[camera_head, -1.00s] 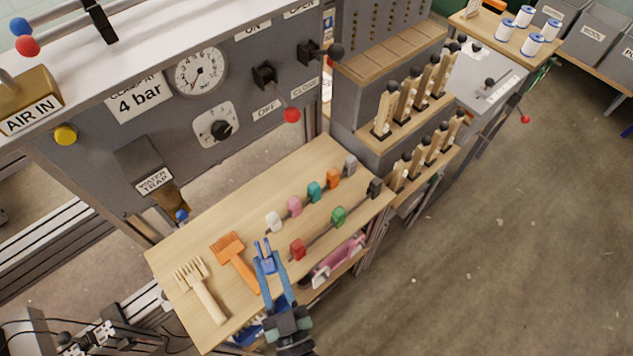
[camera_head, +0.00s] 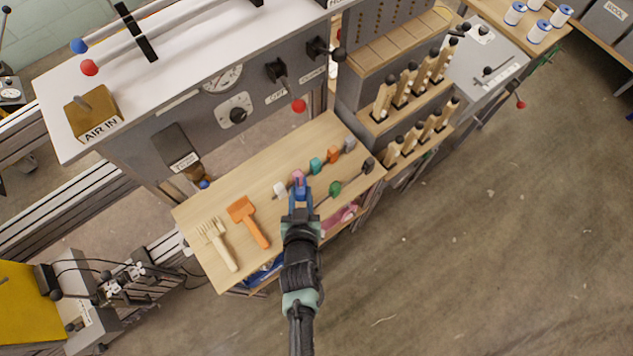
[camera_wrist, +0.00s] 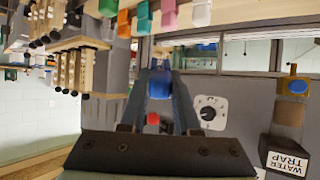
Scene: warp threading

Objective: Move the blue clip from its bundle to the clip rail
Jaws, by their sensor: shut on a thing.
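My gripper (camera_head: 299,190) is shut on the blue clip (camera_wrist: 159,85), which sits between the fingertips in the wrist view. In the head view the gripper is over the front of the wooden table, at the left end of the clip rows, and the clip is hard to tell from the blue fingers. A thin dark rail (camera_head: 351,178) runs along the front row, with a green clip (camera_head: 334,188) and a dark clip (camera_head: 367,166). Behind it is a row of white (camera_head: 280,190), pink (camera_head: 297,177), teal (camera_head: 316,165), orange (camera_head: 333,154) and grey (camera_head: 348,145) clips.
A grey panel with levers and a red knob (camera_head: 299,106) stands behind. Racks of wooden-handled tools (camera_head: 405,85) stand to the right.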

